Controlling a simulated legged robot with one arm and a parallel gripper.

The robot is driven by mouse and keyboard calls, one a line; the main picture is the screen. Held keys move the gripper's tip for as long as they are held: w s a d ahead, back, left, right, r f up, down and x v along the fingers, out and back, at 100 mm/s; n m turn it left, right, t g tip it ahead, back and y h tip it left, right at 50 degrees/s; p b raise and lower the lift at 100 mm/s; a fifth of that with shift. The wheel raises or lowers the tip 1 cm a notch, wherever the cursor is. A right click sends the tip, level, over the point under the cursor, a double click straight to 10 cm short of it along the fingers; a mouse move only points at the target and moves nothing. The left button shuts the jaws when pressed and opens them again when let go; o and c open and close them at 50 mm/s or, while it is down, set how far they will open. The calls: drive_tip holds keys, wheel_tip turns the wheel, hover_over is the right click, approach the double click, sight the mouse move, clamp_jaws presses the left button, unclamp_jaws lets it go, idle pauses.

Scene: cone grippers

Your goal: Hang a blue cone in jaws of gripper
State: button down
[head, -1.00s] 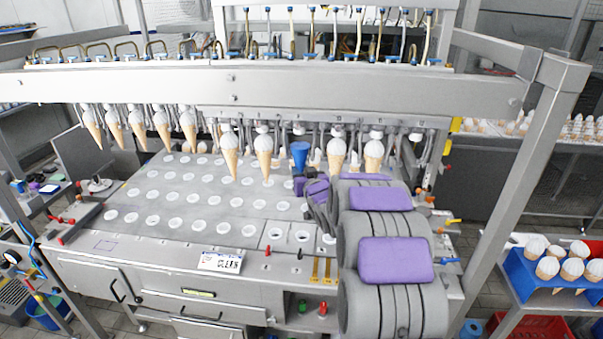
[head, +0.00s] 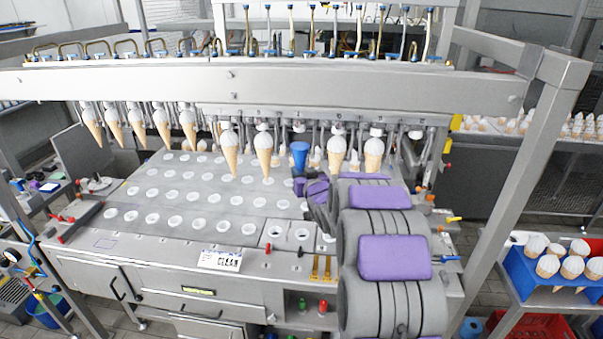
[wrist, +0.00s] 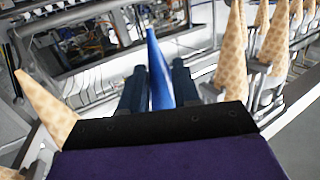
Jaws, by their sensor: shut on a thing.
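The blue cone (head: 299,154) is up at the row of hanging cones, between two wafer cones, with its wide end upward in the head view. In the wrist view the blue cone (wrist: 158,70) stands between the two dark fingers of my gripper (wrist: 160,88). My gripper (head: 299,182) is shut on the cone's lower part in the head view. Wafer cones with white tops, such as one (head: 264,150) to the left and one (head: 337,150) to the right, hang in the machine's jaws. Whether the machine's jaws touch the blue cone I cannot tell.
A steel table (head: 150,228) with rows of round white-rimmed holes lies below the cones. The machine's beam (head: 232,84) runs across above. A steel post (head: 520,190) stands at the right. A blue tray (head: 530,278) holds several cones at lower right.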

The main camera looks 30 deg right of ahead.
idle(0.3)
drive_tip(key=shift+c, duration=2.1)
unclamp_jaws()
drive_tip(key=shift+s+a, duration=0.15)
drive_tip(key=s+a+b, duration=0.3)
drive_tip(key=s+a, duration=0.2)
drive_tip(key=s, duration=0.2)
drive_tip(key=shift+s+d, duration=0.1)
